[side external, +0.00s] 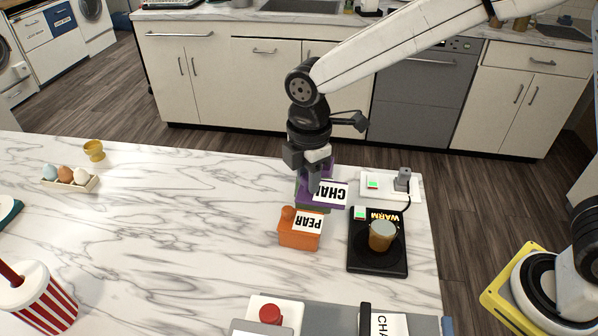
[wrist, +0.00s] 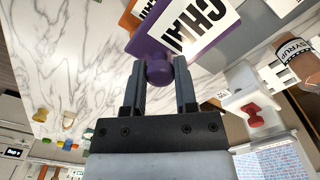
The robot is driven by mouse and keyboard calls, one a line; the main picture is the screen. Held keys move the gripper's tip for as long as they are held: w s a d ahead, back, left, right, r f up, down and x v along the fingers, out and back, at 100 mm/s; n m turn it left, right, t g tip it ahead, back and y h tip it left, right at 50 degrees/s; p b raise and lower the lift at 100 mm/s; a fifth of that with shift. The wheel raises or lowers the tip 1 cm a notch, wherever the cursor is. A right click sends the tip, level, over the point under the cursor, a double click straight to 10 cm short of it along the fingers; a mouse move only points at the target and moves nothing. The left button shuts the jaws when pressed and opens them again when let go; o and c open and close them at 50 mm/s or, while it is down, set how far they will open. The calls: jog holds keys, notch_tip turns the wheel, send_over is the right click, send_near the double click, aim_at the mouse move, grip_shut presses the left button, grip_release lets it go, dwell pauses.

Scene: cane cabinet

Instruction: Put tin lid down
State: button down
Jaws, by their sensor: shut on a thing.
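My gripper (wrist: 159,85) is shut on the knob of the purple tin lid (wrist: 158,68). The knob sits between both fingertips in the wrist view. A purple face with a white CHAI label (wrist: 198,22) spreads beyond the knob. In the side view my gripper (side external: 314,188) points down at the purple piece with its CHAI label (side external: 331,191). A strip of green shows just below its front edge; what it belongs to is mostly hidden. I cannot tell whether the lid rests on something or hangs just above it.
An orange tin labelled PEAR (side external: 299,236) stands close in front. A black warmer (side external: 362,258) with an amber cup (side external: 382,236) is to its right. A white tray (side external: 414,187) with a small grey device lies behind the warmer.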

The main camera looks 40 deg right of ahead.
jog(key=s+a+f, duration=0.2)
jog(key=s+a, duration=0.5)
jog(key=a, duration=0.4)
jog(key=shift+s+a, duration=0.3)
jog(key=shift+s, duration=0.05)
jog(key=shift+f, duration=0.15)
jog(key=w+a+f, duration=0.2)
jog(key=w, duration=0.1)
jog(key=w+a+f, duration=0.2)
jog(key=w+f, duration=0.1)
jog(key=w+a+f, duration=0.3)
jog(key=w, duration=0.1)
jog(key=shift+w+a+f, duration=0.4)
jog(key=shift+w+f, duration=0.1)
jog(key=shift+f, duration=0.15)
jog(key=shift+w+a+f, duration=0.1)
jog(key=shift+w+f, duration=0.05)
jog(key=shift+f, duration=0.05)
jog(key=shift+w+f, duration=0.1)
jog(key=shift+f, duration=1.5)
